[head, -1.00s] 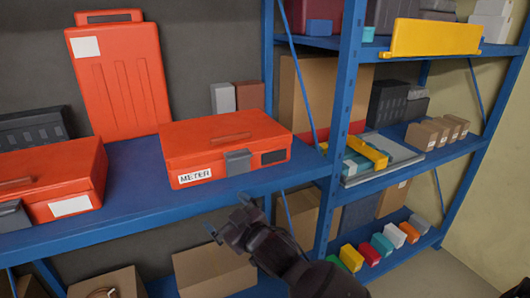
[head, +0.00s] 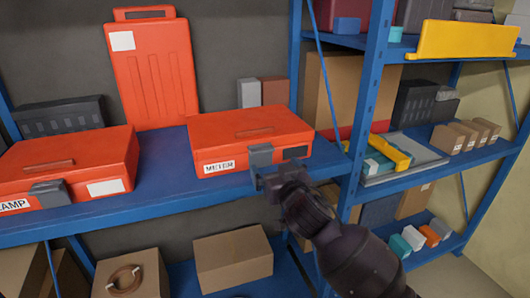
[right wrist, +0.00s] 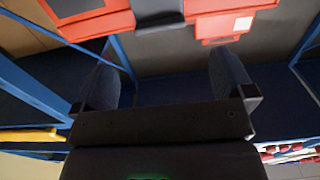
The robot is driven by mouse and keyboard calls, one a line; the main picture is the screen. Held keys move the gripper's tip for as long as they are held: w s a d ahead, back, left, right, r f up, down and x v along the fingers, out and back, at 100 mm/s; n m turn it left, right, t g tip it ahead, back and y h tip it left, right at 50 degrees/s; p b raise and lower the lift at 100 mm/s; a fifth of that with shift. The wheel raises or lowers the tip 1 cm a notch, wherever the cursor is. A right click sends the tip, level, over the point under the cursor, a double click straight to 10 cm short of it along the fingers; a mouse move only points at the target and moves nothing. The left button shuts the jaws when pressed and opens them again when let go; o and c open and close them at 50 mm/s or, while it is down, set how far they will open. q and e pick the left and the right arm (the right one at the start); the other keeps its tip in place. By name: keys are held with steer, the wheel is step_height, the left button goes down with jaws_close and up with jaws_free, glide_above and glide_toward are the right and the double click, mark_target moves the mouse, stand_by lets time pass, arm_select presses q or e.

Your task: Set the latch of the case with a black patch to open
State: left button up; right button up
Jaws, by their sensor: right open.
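The orange case (head: 250,135) labelled METER stands on the blue shelf. It has a black patch (head: 295,152) on its front, right of the grey latch (head: 261,155). The latch lies against the case front; its exact setting is hard to tell. My right gripper (head: 268,178) is just below and in front of the latch, apparently empty, and partly hides the shelf edge. In the right wrist view its open fingers (right wrist: 165,68) point toward the case (right wrist: 100,22), with the dark latch (right wrist: 157,10) and the white label at the top. I cannot tell whether they touch. My left gripper is not in view.
Another orange case (head: 65,165) with a white patch and its own latch is at the left. A tall orange case (head: 155,75) leans behind. Cardboard boxes (head: 233,262) are below. A blue upright (head: 368,110) stands right of the METER case.

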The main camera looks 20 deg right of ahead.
mark_target(264, 152)
steer(key=w, duration=0.8)
steer(key=shift+w+a, duration=0.1)
steer(key=shift+w, duration=0.25)
steer(key=c, duration=0.9)
